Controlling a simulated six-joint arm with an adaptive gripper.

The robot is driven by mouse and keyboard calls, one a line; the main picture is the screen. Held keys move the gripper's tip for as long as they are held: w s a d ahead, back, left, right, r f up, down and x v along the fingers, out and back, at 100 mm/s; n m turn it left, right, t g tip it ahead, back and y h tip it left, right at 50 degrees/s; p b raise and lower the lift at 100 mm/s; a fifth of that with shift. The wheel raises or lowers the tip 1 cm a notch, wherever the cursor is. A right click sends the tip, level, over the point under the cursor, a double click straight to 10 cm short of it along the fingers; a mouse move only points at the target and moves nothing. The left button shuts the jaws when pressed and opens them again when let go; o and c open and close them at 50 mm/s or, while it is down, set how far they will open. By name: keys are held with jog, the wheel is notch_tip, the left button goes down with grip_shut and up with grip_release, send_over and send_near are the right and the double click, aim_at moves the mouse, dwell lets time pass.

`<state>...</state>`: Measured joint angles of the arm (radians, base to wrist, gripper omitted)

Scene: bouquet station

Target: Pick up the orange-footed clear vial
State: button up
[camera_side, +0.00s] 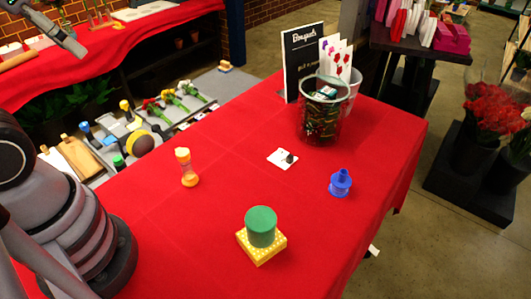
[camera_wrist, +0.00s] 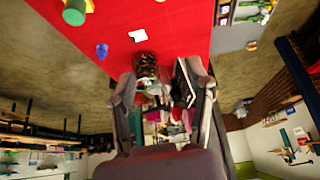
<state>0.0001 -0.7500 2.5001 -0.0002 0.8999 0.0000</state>
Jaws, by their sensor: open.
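The orange-footed clear vial (camera_side: 186,168) stands upright on the red table, left of the middle in the side view. It has an orange foot, a clear body with orange showing in it and a pale top. I cannot make it out clearly in the wrist view. My gripper (camera_wrist: 163,86) is open, its two fingers spread apart in the wrist view. Nothing is held between them; the table's far end and the floor show beyond. The gripper is well away from the vial.
A green cylinder (camera_side: 261,226) stands on a yellow block (camera_side: 272,249). A blue object (camera_side: 340,184) stands to the right. A white card (camera_side: 282,158) with a small dark thing lies mid-table. A clear vase (camera_side: 326,110) and a black sign (camera_side: 302,55) are at the back. Cloth around the vial is clear.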

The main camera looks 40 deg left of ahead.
jog(key=shift+o, duration=0.4)
jog(key=m+g+y, duration=0.3)
jog(key=m+g, duration=0.3)
jog(key=m, duration=0.3)
send_over(186, 152)
jog(key=d, duration=0.3)
notch_tip(186, 152, down, 14)
jog(key=f+m, duration=0.1)
jog(key=f, duration=0.4)
jog(key=a+f+m+g, duration=0.1)
jog(key=f, duration=0.4)
jog(key=w+f+m+y, duration=0.1)
jog(key=f, duration=0.4)
jog(key=shift+w+a+f+m+g, duration=0.1)
jog(key=shift+a+f+m+g, duration=0.2)
jog(key=shift+a+f+m, duration=0.1)
jog(key=x, duration=0.4)
jog(key=shift+s+f, duration=0.2)
jog(key=shift+s, duration=0.25)
jog(key=shift+a+f, duration=0.25)
jog(key=shift+f, duration=0.3)
